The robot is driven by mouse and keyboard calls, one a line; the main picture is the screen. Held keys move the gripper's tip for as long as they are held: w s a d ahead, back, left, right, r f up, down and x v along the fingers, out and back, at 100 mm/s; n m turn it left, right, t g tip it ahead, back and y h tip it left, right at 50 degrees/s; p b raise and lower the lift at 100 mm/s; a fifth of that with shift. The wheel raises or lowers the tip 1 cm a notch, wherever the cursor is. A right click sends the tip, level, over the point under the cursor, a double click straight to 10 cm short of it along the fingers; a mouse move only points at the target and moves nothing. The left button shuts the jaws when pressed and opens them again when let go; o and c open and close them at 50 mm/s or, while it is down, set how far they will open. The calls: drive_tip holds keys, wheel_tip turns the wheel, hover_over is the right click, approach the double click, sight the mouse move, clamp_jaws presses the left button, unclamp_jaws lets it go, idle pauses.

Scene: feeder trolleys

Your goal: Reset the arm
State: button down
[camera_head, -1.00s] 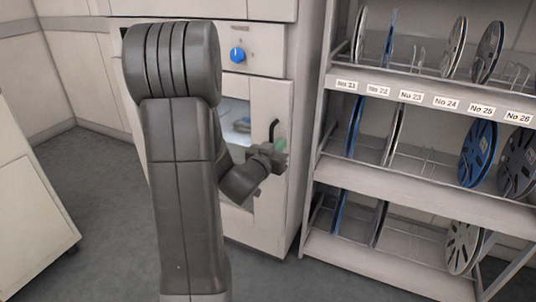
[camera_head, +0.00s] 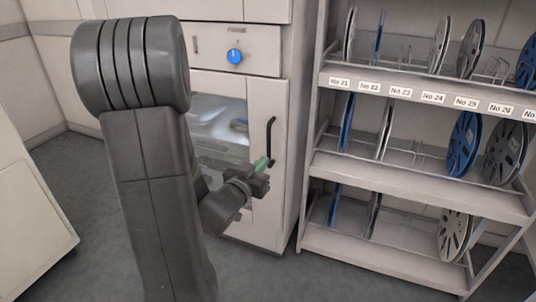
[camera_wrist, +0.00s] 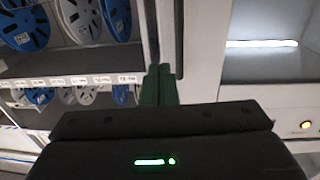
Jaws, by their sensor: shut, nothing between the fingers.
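My gripper (camera_head: 262,164) is in front of the white cabinet door (camera_head: 262,205), close to its black vertical handle (camera_head: 271,140). In the head view its green fingertips lie just left of the handle's lower end; whether they touch it I cannot tell. In the wrist view the two green fingers of my gripper (camera_wrist: 159,82) are together with nothing between them. My arm stands large in the left half of the head view and hides part of the cabinet.
The cabinet has a window (camera_head: 217,125) and a blue knob (camera_head: 234,56) above. A shelf rack (camera_head: 420,185) with blue and grey reels and number labels stands at right. A pale cabinet (camera_head: 30,200) is at left. Grey floor (camera_head: 85,185) lies between.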

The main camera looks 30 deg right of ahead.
drive_tip(key=shift+v, duration=0.9)
